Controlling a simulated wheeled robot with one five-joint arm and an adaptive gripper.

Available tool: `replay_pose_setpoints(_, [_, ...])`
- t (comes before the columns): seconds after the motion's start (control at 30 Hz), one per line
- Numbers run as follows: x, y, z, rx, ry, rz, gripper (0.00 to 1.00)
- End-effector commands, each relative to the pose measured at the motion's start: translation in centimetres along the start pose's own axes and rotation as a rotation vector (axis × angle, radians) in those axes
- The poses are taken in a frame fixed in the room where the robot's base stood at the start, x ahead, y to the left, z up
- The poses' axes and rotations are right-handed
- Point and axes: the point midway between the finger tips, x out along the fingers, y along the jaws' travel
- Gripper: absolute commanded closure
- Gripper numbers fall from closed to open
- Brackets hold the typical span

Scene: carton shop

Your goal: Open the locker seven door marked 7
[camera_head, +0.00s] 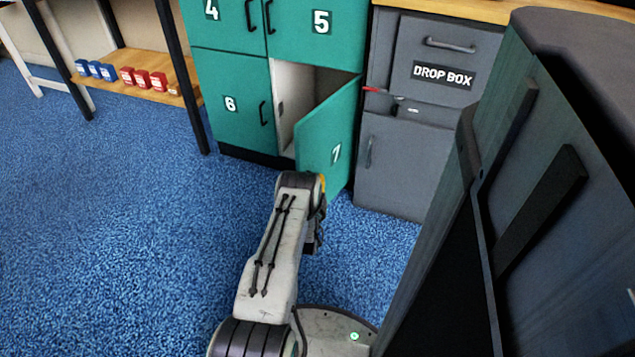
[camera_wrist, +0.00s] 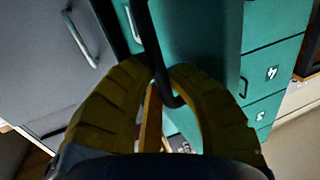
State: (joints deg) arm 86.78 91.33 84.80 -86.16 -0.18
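The locker seven door (camera_head: 318,140), teal with a white 7, stands partly open in the head view. It is swung outward from the bottom right compartment, and part of the pale interior (camera_head: 290,90) shows. My gripper (camera_head: 321,184) is low in front of the door, mostly hidden behind my arm's end. In the wrist view, the yellowish fingers of my gripper (camera_wrist: 160,68) close in from both sides on a black bar handle (camera_wrist: 153,40). The handle passes between the fingertips, which appear to touch it. The handle is hidden in the head view.
A grey drop box cabinet (camera_head: 405,150) stands just right of the open door. Locker six (camera_head: 232,105) is shut on the left. A shelf (camera_head: 140,88) with small blue and red boxes is farther left. Blue carpet (camera_head: 120,220) is clear at left.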

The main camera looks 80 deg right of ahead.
Motion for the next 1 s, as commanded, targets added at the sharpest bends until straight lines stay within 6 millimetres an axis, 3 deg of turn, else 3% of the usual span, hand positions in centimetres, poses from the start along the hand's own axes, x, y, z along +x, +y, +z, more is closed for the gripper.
replay_pose_setpoints(0.37, [-0.1, -0.1, 0.1, 0.000, -0.002, -0.001, 0.56])
replay_pose_setpoints(0.73, [-0.4, 0.0, 0.1, 0.000, -0.002, -0.001, 0.55])
replay_pose_setpoints(1.0, [-3.2, 0.0, 0.1, 0.000, -0.005, -0.001, 0.55])
